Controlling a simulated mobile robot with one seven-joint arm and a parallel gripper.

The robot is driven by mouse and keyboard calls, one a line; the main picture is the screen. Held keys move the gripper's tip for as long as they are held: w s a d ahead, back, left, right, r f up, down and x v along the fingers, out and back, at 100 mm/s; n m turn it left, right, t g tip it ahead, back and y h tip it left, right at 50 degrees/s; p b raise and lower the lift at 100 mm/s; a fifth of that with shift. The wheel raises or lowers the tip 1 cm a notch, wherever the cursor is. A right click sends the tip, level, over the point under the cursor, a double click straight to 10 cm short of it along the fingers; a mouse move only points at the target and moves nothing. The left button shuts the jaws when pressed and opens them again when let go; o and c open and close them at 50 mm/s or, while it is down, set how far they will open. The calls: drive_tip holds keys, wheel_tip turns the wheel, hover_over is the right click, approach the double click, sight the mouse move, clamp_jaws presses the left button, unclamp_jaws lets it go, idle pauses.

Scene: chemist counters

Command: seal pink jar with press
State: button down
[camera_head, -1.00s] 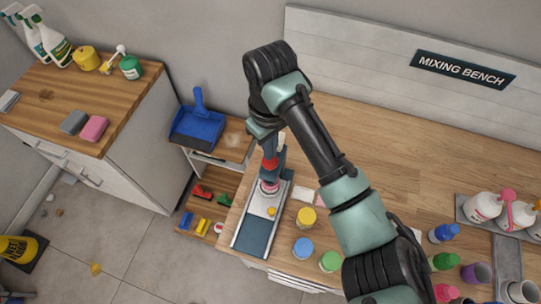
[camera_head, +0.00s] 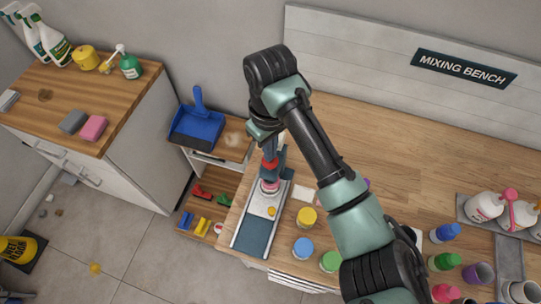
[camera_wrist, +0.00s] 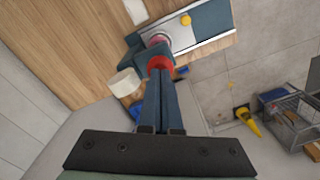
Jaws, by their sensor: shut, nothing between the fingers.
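The press (camera_head: 285,163) is a dark blue-grey frame with a red part (camera_head: 269,164), standing at the back of a metal track on the bench's left end. The wrist view also shows the pink jar (camera_wrist: 158,40) just beyond the press's red part (camera_wrist: 160,63). My gripper (camera_wrist: 160,74) is shut and empty, with its fingertips at or just above the red part. I cannot tell whether they touch it. My arm partly hides the press in the head view.
A yellow knob (camera_head: 271,211) lies on the track in front of the jar. Yellow (camera_head: 307,217), blue (camera_head: 303,247) and green (camera_head: 330,261) jars stand to its right. A blue dustpan (camera_head: 196,124) lies on the lower shelf unit to the left.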

drive_tip(key=shift+f, duration=0.5)
drive_tip(key=shift+s+f+b, duration=0.15)
drive_tip(key=shift+f+b, duration=0.2)
idle(0.5)
wheel_tip(320, 180, up, 7)
drive_tip(key=p, duration=0.7)
drive_tip(key=shift+r, duration=0.15)
drive_tip(key=shift+w, duration=0.2)
